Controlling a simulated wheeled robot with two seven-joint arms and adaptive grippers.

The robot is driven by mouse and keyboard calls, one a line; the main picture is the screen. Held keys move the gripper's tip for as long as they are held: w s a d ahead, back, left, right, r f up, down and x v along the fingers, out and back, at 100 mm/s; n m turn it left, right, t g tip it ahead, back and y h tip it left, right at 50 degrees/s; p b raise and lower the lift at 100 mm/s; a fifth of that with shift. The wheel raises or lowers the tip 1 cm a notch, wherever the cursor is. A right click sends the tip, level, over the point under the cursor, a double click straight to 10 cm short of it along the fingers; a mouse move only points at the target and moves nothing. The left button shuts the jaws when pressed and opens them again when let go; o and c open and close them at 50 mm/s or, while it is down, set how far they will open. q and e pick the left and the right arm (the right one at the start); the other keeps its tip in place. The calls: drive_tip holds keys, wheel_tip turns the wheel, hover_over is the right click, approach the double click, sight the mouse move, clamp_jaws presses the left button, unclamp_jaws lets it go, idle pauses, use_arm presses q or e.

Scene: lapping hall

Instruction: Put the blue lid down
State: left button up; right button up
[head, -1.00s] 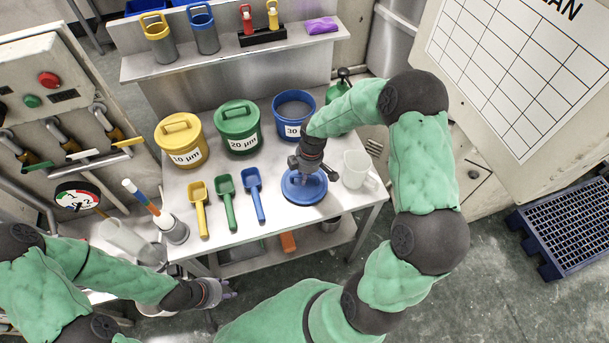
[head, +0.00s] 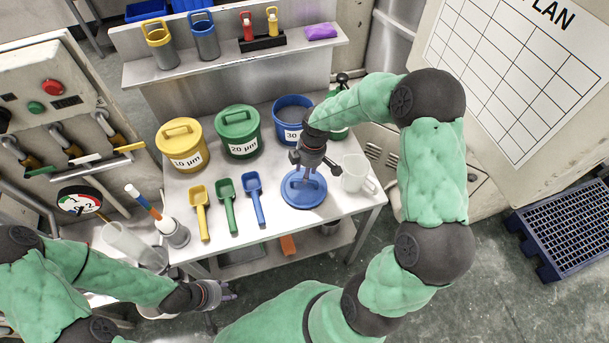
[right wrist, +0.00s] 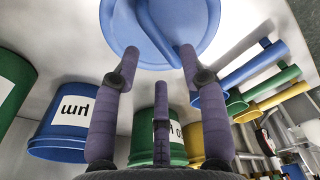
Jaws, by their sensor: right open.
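The blue lid (head: 293,199) lies flat on the white table near its front right, handle up. It also shows at the top of the right wrist view (right wrist: 150,15). My right gripper (right wrist: 157,58) is open above the lid, its fingers spread on either side of the lid's bar handle (right wrist: 160,42); nothing is gripped. The head view shows this gripper (head: 306,174) only small, over the lid. The blue bucket (head: 285,127) stands behind, without a lid. My left gripper (head: 225,293) hangs low at the front left, away from the lid; its finger opening is too small to judge.
Lidded yellow (head: 182,157) and green (head: 239,145) buckets stand at the table's back. Yellow (head: 200,212), green (head: 228,207) and blue (head: 254,202) scoops lie left of the lid. A white jug (head: 355,174) stands close on its right. A green bottle is partly hidden behind my right arm.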

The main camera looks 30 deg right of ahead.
wheel_tip(320, 180, up, 7)
drive_tip(key=p, duration=0.1)
drive_tip(key=shift+s+d+f, duration=0.2)
drive_tip(key=shift+s+d, duration=0.05)
drive_tip(key=shift+d, duration=0.05)
